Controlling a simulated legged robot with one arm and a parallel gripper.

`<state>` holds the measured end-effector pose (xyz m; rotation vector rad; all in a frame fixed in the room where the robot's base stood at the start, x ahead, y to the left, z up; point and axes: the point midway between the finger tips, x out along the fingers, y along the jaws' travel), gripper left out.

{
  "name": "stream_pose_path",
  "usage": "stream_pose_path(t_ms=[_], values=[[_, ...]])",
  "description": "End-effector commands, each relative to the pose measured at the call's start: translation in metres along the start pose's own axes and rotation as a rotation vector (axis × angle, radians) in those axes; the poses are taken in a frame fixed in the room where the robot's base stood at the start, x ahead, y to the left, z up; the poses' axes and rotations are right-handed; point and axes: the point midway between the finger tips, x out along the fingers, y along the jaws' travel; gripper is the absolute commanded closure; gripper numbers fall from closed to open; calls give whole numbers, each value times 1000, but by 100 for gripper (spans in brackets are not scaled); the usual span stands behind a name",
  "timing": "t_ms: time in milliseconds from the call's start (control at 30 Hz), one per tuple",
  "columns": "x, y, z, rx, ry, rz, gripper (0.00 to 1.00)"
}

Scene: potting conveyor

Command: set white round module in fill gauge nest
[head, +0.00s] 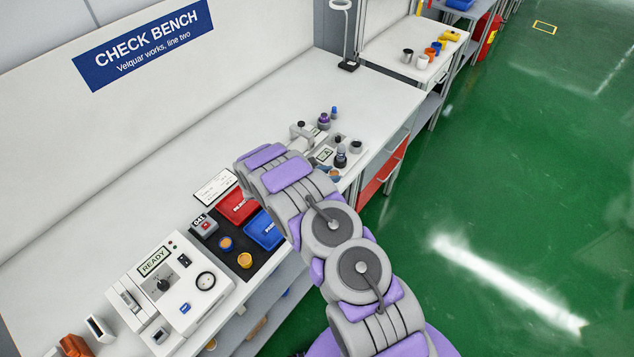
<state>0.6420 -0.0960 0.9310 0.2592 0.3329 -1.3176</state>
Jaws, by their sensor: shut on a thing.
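My arm reaches from the lower right over the bench. My gripper (301,139) is beyond the wrist, near the bench's far right part, mostly hidden by my own arm. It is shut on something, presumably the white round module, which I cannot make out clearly. Close to the gripper is a pale device (325,154) with a small display and dark knobs, partly covered by my arm. I cannot tell whether it is the fill gauge, and no nest is clearly visible there.
A READY-display device (173,306) with a round black-ringed socket stands at lower left. A red tray (237,207) and blue tray (265,231) lie on a dark mat beside my arm. A purple-topped part (323,120) stands behind the gripper. The back of the bench is clear.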

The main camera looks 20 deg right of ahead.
Motion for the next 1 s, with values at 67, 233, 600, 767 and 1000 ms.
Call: stream_pose_path(t_ms=[67,233,600,767,1000], values=[[10,1,5,2,0,-2,90],[23,3,12,1,1,0,90],[22,15,32,-9,1,39,90],[9,32,67,-39,-2,113,90],[-18,54,122,-97,-2,249,90]])
